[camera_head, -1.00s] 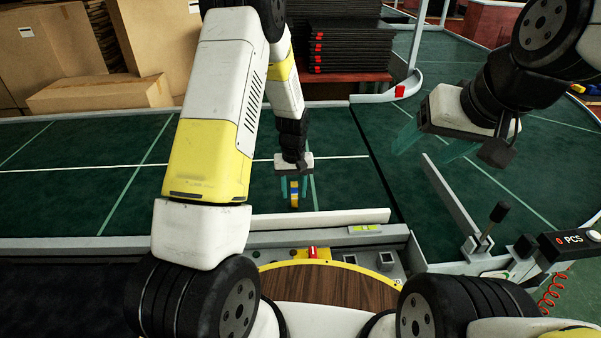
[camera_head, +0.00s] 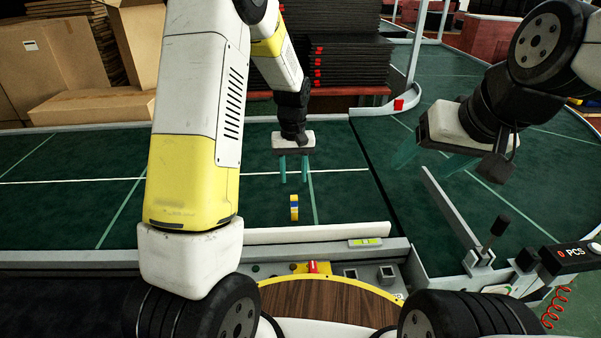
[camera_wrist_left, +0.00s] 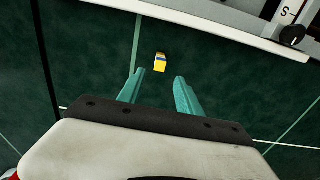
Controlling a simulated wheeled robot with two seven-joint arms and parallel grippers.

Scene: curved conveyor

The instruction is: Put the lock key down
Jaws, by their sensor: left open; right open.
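The lock key, a small yellow piece with a blue band (camera_head: 294,207), stands on the green conveyor surface (camera_head: 240,205) near the front rail. It also shows in the left wrist view (camera_wrist_left: 160,62), ahead of the fingers. My left gripper (camera_head: 294,181) is open and empty, with its teal fingers above and behind the key, apart from it. My right gripper (camera_head: 426,162) is open and empty over the right part of the conveyor.
A pale rail (camera_head: 315,233) runs along the conveyor's front edge. A lever (camera_head: 492,232) and a PCS box (camera_head: 572,255) stand at the right. Cardboard boxes (camera_head: 90,106) and stacked black trays (camera_head: 348,55) are at the back. The conveyor left of the key is clear.

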